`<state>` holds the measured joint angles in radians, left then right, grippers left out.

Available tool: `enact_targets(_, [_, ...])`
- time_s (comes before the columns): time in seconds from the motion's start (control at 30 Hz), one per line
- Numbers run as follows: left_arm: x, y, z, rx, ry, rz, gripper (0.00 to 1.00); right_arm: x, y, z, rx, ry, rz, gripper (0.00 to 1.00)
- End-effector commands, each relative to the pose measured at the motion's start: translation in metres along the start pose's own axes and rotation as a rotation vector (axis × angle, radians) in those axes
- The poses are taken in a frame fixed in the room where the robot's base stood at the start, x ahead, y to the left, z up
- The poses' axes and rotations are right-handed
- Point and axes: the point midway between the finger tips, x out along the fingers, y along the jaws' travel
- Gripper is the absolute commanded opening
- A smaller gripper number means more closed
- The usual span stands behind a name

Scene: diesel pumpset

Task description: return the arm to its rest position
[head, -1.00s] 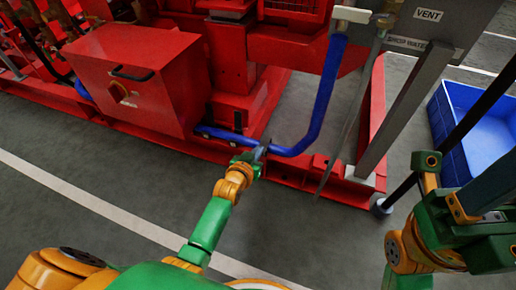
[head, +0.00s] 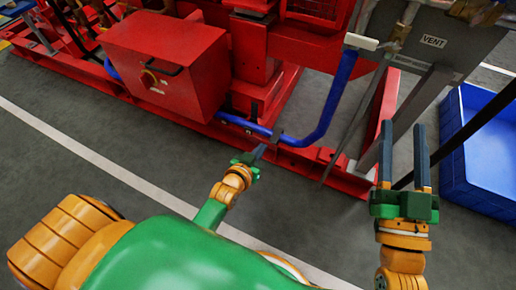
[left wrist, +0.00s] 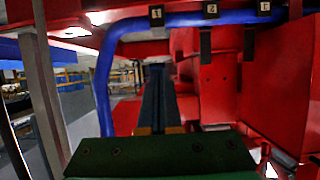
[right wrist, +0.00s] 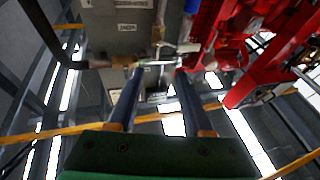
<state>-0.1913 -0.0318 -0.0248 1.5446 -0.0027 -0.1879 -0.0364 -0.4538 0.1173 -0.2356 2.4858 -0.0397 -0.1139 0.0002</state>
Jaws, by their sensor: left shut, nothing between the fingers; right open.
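My left gripper (head: 264,148) is shut and empty, with its tips close to the blue pipe (head: 325,112) low on the red pumpset. Contact with the pipe cannot be told. In the left wrist view its fingers (left wrist: 158,98) lie together below the blue pipe (left wrist: 185,20), which carries dark clips tagged 1, 2 and 3. My right gripper (head: 404,150) is open and empty, fingers pointing up, in front of the grey panel's leg and the blue crate. In the right wrist view its fingers (right wrist: 155,95) stand apart, with the grey panel (right wrist: 120,35) beyond them.
A red box (head: 165,65) with a black handle stands left on the red base frame (head: 340,178). A blue crate (head: 455,165) sits on the floor at the right. A grey panel marked VENT (head: 440,30) stands at the upper right. The grey floor at the left is clear.

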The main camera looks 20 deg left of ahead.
Motion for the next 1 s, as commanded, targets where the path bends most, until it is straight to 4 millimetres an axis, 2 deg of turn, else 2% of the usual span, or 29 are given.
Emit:
enact_targets(0.1, [-0.01,0.0,0.0,0.0,0.0,0.0,0.0,-0.003,0.004,0.029,0.0,-0.165,0.01,0.5])
enact_targets(0.2, [-0.014,0.0,0.001,0.0,0.0,0.0,0.0,-0.008,0.005,0.048,0.002,-0.263,0.014,0.5])
enact_targets(0.3, [-0.017,0.0,0.002,0.0,0.0,0.0,0.0,-0.011,0.006,0.058,0.003,-0.315,0.017,0.5])
enact_targets(0.47, [-0.018,0.0,0.003,0.001,-0.007,0.001,0.0,-0.013,0.007,0.064,0.004,-0.345,0.018,0.5])
enact_targets(0.57, [-0.03,0.002,0.01,0.011,-0.106,0.014,0.0,-0.023,0.009,0.093,0.006,-0.492,0.023,0.5])
enact_targets(0.67, [-0.061,0.005,0.032,0.035,-0.314,0.036,0.0,-0.059,0.013,0.15,0.015,-0.798,0.034,0.5])
enact_targets(0.7, [-0.076,0.006,0.041,0.046,-0.404,0.045,0.0,-0.081,0.014,0.172,0.02,-0.929,0.039,0.5])
enact_targets(0.77, [-0.099,0.007,0.054,0.061,-0.529,0.056,0.0,-0.116,0.015,0.198,0.027,-1.11,0.046,0.5])
enact_targets(0.8, [-0.115,0.007,0.062,0.072,-0.608,0.062,0.0,-0.14,0.016,0.211,0.033,-1.224,0.051,0.5])
enact_targets(0.93, [-0.17,0.006,0.078,0.105,-0.846,0.077,0.0,-0.219,0.016,0.233,0.057,-1.567,0.063,0.5])
enact_targets(0.97, [-0.184,0.005,0.081,0.114,-0.9,0.08,0.0,-0.237,0.015,0.234,0.064,-1.644,0.066,0.5])
enact_targets(1.0, [-0.198,0.005,0.07,0.117,-0.935,0.081,0.0,-0.242,0.015,0.22,0.067,-1.687,0.067,0.5])
